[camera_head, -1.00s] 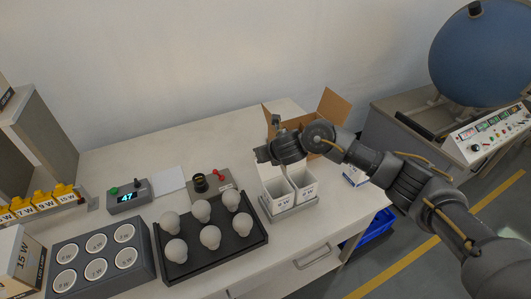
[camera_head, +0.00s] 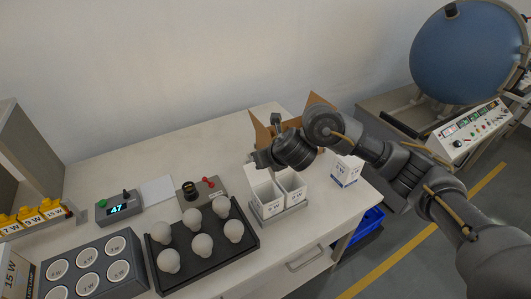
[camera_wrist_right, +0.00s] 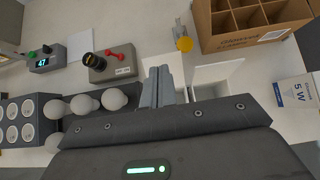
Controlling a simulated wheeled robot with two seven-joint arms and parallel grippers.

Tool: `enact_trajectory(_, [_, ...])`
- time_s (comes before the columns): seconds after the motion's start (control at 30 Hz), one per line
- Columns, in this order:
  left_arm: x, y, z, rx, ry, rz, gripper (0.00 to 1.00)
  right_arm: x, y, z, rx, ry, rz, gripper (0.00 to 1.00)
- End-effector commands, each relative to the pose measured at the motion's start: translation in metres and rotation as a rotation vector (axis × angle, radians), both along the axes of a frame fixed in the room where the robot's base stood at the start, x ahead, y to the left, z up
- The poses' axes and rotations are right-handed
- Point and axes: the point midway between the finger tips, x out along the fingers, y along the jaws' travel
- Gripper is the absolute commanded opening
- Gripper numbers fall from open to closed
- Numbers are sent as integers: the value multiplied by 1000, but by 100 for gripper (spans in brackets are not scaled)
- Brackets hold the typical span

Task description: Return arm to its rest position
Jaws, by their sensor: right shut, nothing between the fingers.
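My right arm (camera_head: 405,170) reaches in from the right in the head view. Its gripper (camera_head: 258,159) is above and just behind two open white boxes (camera_head: 262,192) in a small grey holder (camera_head: 280,214). In the right wrist view the two fingers (camera_wrist_right: 161,84) are together with nothing between them, and the open boxes (camera_wrist_right: 212,78) show beyond them, partly hidden. My left gripper is in neither view.
A divided cardboard box (camera_wrist_right: 245,22) stands behind the arm. A white 5 W box (camera_head: 346,170) stands near the table's right edge. Several bulbs (camera_head: 202,244) sit on a black tray (camera_head: 244,246). A grey socket block (camera_head: 125,283) and displays stand left. A blue sphere (camera_head: 465,50) is far right.

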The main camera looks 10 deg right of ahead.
Motion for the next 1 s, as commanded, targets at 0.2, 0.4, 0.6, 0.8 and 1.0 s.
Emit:
enact_trajectory(0.2, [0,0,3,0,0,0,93,-8,-3,8,-1,-1,0,0])
enact_trajectory(0.4, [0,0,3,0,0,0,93,-8,-3,8,0,0,-1,0])
enact_trajectory(0.6, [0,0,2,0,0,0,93,-28,19,-12,165,50,-67,0])
enact_trajectory(0.8, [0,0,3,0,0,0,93,-80,55,-44,659,229,-385,0])
enact_trajectory(1.0, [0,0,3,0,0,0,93,-129,33,-77,1137,450,-919,0])
